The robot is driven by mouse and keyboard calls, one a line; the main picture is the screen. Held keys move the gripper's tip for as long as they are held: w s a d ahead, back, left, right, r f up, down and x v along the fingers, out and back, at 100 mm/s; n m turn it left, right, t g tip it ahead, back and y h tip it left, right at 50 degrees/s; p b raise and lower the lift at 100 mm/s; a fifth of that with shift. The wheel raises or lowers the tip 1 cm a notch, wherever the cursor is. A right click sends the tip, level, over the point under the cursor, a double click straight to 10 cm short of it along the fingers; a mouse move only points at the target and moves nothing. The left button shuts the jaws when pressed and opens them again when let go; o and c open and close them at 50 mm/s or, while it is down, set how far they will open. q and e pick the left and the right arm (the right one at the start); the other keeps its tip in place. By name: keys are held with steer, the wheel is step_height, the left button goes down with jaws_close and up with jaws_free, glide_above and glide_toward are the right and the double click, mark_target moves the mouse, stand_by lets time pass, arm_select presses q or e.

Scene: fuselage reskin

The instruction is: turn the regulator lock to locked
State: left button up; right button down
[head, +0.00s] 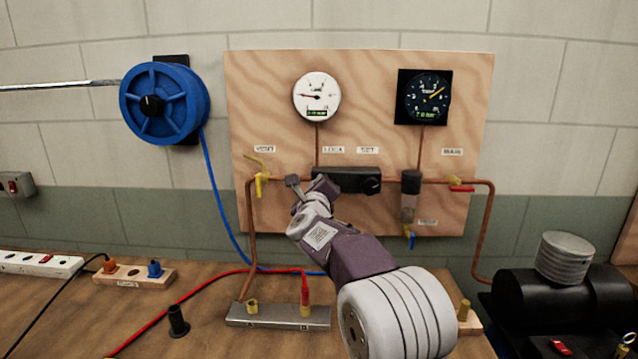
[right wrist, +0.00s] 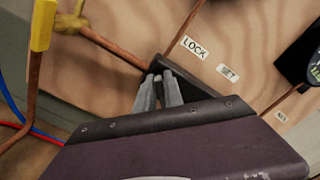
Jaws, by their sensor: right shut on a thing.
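The regulator (head: 345,174) is a dark block on the wooden panel, under the LOCK label (head: 333,149) and the SET label (head: 367,149). A black round knob (head: 372,185) sits at its right end. My right gripper (head: 297,183) is at the regulator's left end, with its grey fingers closed there. The right wrist view shows the fingers (right wrist: 160,88) close together against the dark regulator (right wrist: 188,80), below the LOCK label (right wrist: 194,48). The regulator lock is hidden between and behind the fingers, so its position cannot be read. My left gripper is out of view.
A yellow vent valve (head: 261,183) is just left of my gripper on the copper pipe. Two gauges (head: 317,96) (head: 424,97) hang above. A filter bowl (head: 410,200) and the main valve (head: 461,187) are right. A blue hose reel (head: 165,103) is at left.

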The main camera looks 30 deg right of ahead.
steer(key=n, duration=0.3)
steer(key=n+p, duration=0.1)
steer(key=n, duration=0.1)
steer(key=shift+w+a+f+n, duration=0.1)
steer(key=shift+a+f+n, duration=0.05)
steer(key=shift+f+n, duration=0.15)
steer(key=shift+f+n+p, duration=0.25)
steer(key=shift+n+p, duration=0.2)
steer(key=shift+n, duration=1.35)
steer(key=c, duration=1.5)
jaws_free()
steer(key=b+v, duration=0.1)
steer(key=v, duration=0.8)
